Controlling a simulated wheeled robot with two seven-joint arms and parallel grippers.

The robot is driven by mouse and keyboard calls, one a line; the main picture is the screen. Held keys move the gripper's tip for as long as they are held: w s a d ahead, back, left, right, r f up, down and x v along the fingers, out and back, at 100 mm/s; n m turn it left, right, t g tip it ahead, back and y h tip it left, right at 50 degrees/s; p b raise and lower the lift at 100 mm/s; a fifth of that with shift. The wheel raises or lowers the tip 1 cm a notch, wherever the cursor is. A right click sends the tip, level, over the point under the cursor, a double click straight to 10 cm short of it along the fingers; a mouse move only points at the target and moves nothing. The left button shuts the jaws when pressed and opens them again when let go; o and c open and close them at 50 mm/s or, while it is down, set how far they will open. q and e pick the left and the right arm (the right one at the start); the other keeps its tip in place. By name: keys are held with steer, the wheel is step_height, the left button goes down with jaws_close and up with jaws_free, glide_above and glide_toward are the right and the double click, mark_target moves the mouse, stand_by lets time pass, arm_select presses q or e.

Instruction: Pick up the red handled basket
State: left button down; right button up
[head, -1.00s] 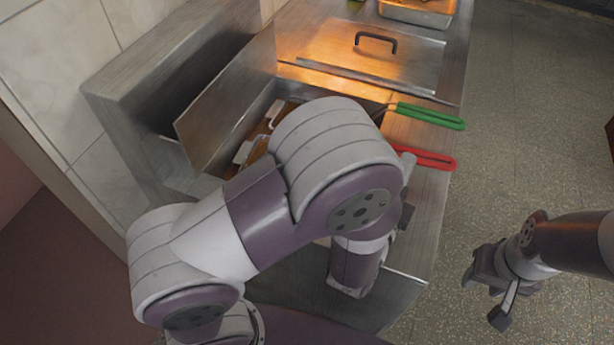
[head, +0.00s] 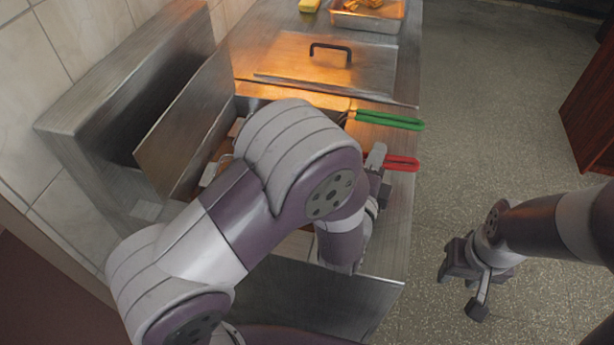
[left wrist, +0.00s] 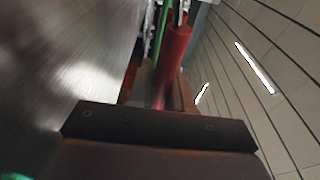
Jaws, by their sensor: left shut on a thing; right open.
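The red handle (head: 402,163) of the basket sticks out over the right edge of the steel counter in the head view. My left gripper (head: 378,160) is at this handle and shut on it. In the left wrist view the red handle (left wrist: 174,58) runs up from behind the dark gripper body. The basket itself is hidden behind my left arm in the head view. My right gripper (head: 474,282) is open and empty, over the floor at the right.
A green handle (head: 390,120) lies just beyond the red one. A steel lid (head: 330,62) with a black grip covers the counter farther back, with a metal tray (head: 366,18) behind it. A raised steel panel (head: 185,125) stands at the left.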

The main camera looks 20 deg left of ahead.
arm_select(q)
step_height(320, 180, up, 28)
steer(key=p, duration=0.6)
steer(key=shift+r+p, duration=0.65)
steer(key=shift+p, duration=3.95)
